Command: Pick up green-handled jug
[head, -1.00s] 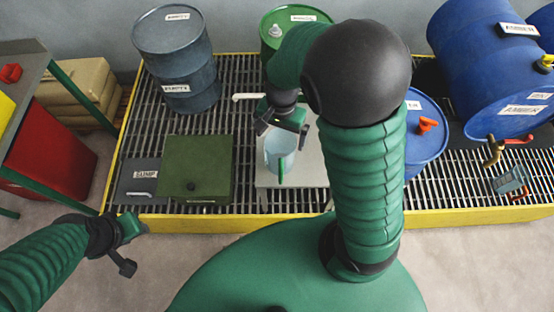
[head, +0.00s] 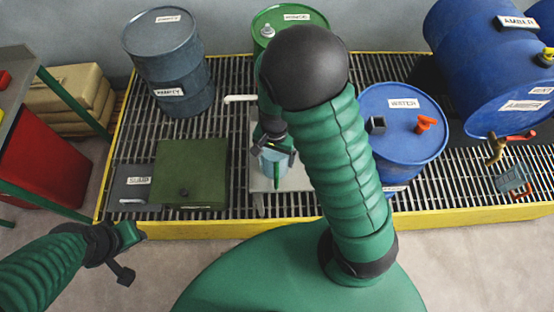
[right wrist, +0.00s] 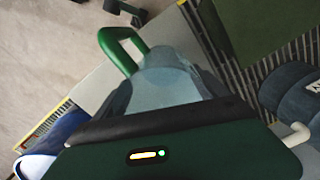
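The green-handled jug is a pale, see-through vessel (head: 268,168) on a small grey stand, with its green handle (head: 277,181) towards me. In the right wrist view the jug body (right wrist: 165,80) is close below the gripper, handle at upper left. My right gripper (head: 275,153) is over the jug's top, its dark fingers spread to either side of it. Whether they touch the jug cannot be told. My left gripper (head: 136,252) is open and empty at the lower left, away from the jug.
The grey stand (head: 297,177) sits on a grating with a yellow edge (head: 190,229). A green box (head: 192,170) is left of it, and a blue drum labelled WATER (head: 405,125) is right. A white pipe (head: 240,98) juts out behind the jug.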

